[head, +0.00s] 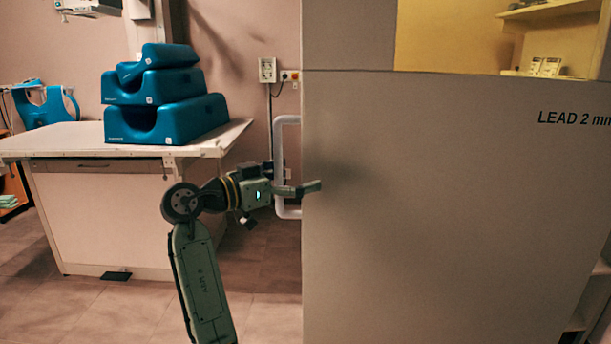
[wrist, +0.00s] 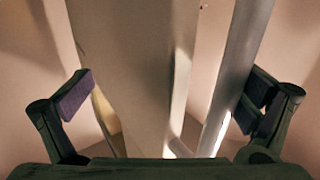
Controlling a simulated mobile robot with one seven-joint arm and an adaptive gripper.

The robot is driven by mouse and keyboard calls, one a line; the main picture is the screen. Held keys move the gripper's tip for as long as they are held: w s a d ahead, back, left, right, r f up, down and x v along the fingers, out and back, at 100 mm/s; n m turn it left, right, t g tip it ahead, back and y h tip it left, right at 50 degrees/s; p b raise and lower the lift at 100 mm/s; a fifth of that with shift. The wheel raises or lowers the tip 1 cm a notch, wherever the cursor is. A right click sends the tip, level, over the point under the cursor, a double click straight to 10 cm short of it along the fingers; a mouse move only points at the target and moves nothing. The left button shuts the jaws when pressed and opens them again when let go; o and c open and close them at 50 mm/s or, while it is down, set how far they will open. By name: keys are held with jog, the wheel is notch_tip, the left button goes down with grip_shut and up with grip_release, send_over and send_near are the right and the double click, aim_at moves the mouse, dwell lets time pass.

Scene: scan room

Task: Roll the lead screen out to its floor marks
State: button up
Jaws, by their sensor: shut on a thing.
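The lead screen (head: 450,210) is a tall pale panel marked "LEAD 2 mm" that fills the right half of the head view. Its white tubular handle (head: 278,145) stands out from the left edge. My gripper (head: 300,188) is at the lower part of this handle, with a finger showing in front of the panel. In the wrist view, the panel (wrist: 125,70) and the handle bar (wrist: 236,75) lie between the two fingers, and the gripper is shut on the handle. The screen's base and wheels are out of view. No floor marks show.
A white-topped table (head: 60,140) with stacked blue cushions (head: 165,100) stands at the left. A blue vest-like item (head: 45,108) is behind it. Bare tiled floor (head: 110,310) lies in front of the table.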

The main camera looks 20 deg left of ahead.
jog(key=s, duration=0.2)
jog(key=s+r, duration=0.1)
jog(key=shift+s+a+m, duration=0.1)
jog(key=shift+a+m, duration=0.2)
jog(key=shift+a, duration=0.1)
jog(key=shift+c, duration=0.4)
jog(key=shift+s+r, duration=0.65)
jog(key=shift+s, duration=0.3)
jog(key=c, duration=0.8)
jog(key=shift+f, duration=0.1)
jog(key=shift+c, duration=0.7)
jog(key=shift+w+f, duration=0.15)
jog(key=shift+w, duration=0.1)
jog(key=shift+w+a+f, duration=0.1)
jog(key=shift+w, duration=0.05)
